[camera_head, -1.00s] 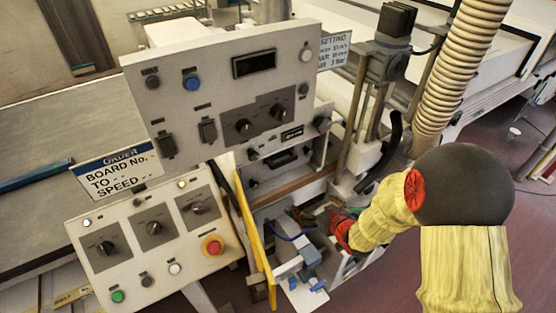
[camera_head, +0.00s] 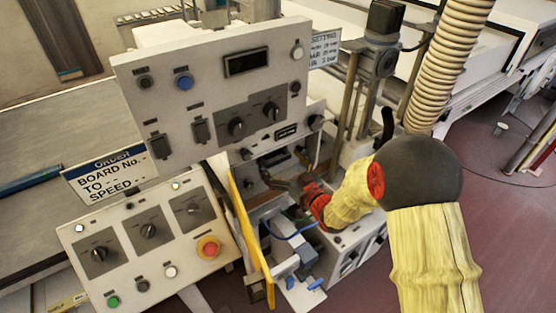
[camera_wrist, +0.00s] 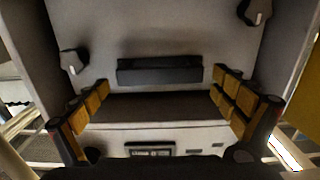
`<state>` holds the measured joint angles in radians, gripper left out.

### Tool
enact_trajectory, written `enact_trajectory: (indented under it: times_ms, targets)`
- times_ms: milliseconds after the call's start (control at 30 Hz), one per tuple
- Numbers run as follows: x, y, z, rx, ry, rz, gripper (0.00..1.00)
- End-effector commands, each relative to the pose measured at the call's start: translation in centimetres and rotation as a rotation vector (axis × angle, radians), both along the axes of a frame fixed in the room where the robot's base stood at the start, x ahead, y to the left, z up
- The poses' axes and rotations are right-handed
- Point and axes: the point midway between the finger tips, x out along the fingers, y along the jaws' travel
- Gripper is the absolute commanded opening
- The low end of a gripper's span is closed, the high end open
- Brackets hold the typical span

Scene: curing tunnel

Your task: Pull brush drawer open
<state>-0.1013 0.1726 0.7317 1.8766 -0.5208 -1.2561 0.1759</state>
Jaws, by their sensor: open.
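The drawer front shows as a grey panel (camera_wrist: 125,42) with a wide black handle (camera_wrist: 160,71) in the wrist view. My gripper (camera_wrist: 162,88) is open, its yellow-padded fingers apart at the left and right of the handle, with nothing held between them. In the head view my gripper (camera_head: 284,168) reaches into the recess below the large control panel, in front of the drawer area. It hides most of the drawer front and handle there. I cannot tell whether the fingers touch the panel.
The large control panel (camera_head: 205,95) overhangs the recess. A yellow upright edge (camera_head: 248,225) stands left of my gripper, beside the lower panel with a red stop button (camera_head: 209,247). Two knobs (camera_wrist: 73,62) flank the handle. A ribbed hose (camera_head: 447,75) hangs at right.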

Motion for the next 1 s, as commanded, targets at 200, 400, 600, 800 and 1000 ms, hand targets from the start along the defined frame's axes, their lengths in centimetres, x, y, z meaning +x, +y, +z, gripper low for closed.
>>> enact_trajectory:
  times_ms: [200,400,600,800,1000]
  targets:
    - [0.81,0.58,-0.07,0.0,0.002,0.0,0.97]
    - [0.82,0.58,-0.05,0.0,0.002,0.0,0.97]
    - [0.81,0.56,-0.05,0.0,0.002,0.0,0.86]
    - [0.81,0.56,-0.04,0.0,0.001,0.0,0.74]
    - [0.8,0.55,-0.05,0.0,0.002,0.0,0.63]
